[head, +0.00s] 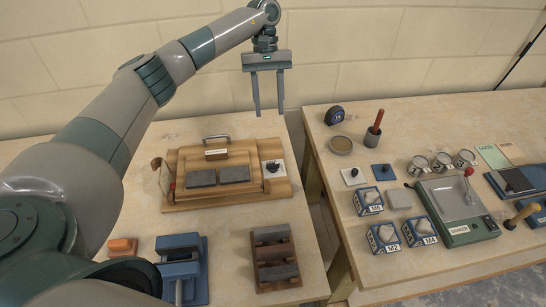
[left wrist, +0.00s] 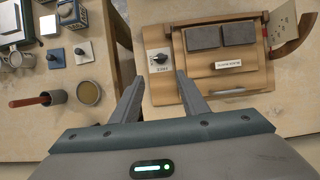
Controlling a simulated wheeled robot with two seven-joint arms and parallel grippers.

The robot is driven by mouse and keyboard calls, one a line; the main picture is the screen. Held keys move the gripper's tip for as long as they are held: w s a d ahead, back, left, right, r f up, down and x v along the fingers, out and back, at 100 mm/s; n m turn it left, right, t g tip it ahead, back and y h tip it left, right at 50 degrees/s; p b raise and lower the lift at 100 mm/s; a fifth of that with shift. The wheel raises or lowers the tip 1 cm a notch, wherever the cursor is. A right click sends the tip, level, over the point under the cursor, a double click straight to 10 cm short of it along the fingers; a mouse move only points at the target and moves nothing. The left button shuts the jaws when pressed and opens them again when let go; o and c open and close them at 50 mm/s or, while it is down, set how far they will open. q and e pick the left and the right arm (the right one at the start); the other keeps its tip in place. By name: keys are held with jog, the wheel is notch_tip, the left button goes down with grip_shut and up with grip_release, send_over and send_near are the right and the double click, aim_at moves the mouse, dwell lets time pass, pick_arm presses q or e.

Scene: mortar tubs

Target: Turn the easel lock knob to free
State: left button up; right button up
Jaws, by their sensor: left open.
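The wooden easel (head: 219,157) stands on the left table, with dark grey blocks on its sloped front. Its lock knob is a black knob (head: 271,167) on a white plate at the right end. In the left wrist view the knob (left wrist: 158,59) shows near the fingertips; the lettering on its plate is too small to read. My left gripper (head: 269,113) is open and empty, fingers down, above and behind the knob and apart from it. In the left wrist view its fingertips (left wrist: 158,79) lie either side of the knob in the picture. My right gripper is out of view.
A metal handle (head: 216,139) rises from the easel's back. A blue vise (head: 180,270), an orange block (head: 122,246) and a wooden rack (head: 273,257) stand in front.

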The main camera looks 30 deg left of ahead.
aim_at(273, 164)
pick_arm(q)
jog(key=p+x, duration=0.7)
jog(key=x, duration=0.8)
jog(key=shift+s+f, duration=0.1)
jog(key=shift+f, duration=0.05)
jog(key=shift+s+d+f+p, duration=0.1)
jog(key=shift+s+f+p, duration=0.1)
jog(key=shift+f+p, duration=0.4)
jog(key=shift+f, duration=0.15)
jog(key=c, duration=0.8)
